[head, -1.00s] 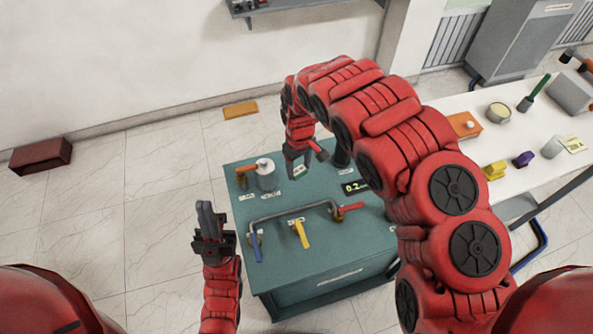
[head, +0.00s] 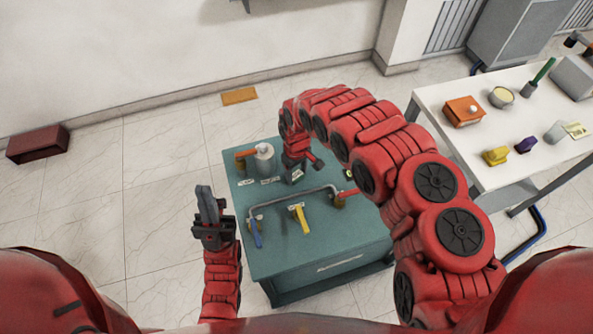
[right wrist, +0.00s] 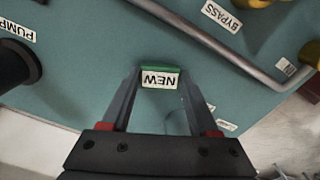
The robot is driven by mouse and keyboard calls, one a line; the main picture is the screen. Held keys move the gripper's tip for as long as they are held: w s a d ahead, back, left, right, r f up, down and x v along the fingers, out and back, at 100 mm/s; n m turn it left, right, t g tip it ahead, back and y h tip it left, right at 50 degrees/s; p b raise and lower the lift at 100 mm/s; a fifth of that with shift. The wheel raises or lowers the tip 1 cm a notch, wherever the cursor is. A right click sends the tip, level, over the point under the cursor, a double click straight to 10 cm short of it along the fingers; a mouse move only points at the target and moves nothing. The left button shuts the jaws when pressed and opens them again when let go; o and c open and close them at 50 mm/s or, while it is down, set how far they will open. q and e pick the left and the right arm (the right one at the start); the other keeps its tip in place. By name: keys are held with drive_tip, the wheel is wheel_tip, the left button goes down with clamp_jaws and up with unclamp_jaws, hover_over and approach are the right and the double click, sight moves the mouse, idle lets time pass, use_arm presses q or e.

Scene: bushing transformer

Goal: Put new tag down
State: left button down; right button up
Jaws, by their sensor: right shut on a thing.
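My right gripper (head: 292,178) is over the back part of the teal table (head: 272,245). In the right wrist view its two fingers (right wrist: 160,85) are shut on the new tag (right wrist: 160,78), a small white label reading NEW with a green edge. The tag is close above the teal top; whether it touches cannot be told. In the head view the tag is small at the fingertips. My left gripper (head: 208,206) points up at the table's left side, holding nothing visible; the gap between its fingers is unclear.
A grey pipe (head: 290,197) with blue, yellow (head: 300,218) and red handles crosses the teal table. A grey cylinder (head: 264,160) with an orange handle stands at back left. In the wrist view are PUMP (right wrist: 16,30) and BYPASS (right wrist: 222,17) labels. A white table (head: 500,170) stands right.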

drive_tip(key=o, duration=0.9)
drive_tip(key=shift+f, duration=0.15)
drive_tip(key=shift+c, duration=0.2)
drive_tip(key=o, duration=0.5)
drive_tip(key=shift+c, duration=0.2)
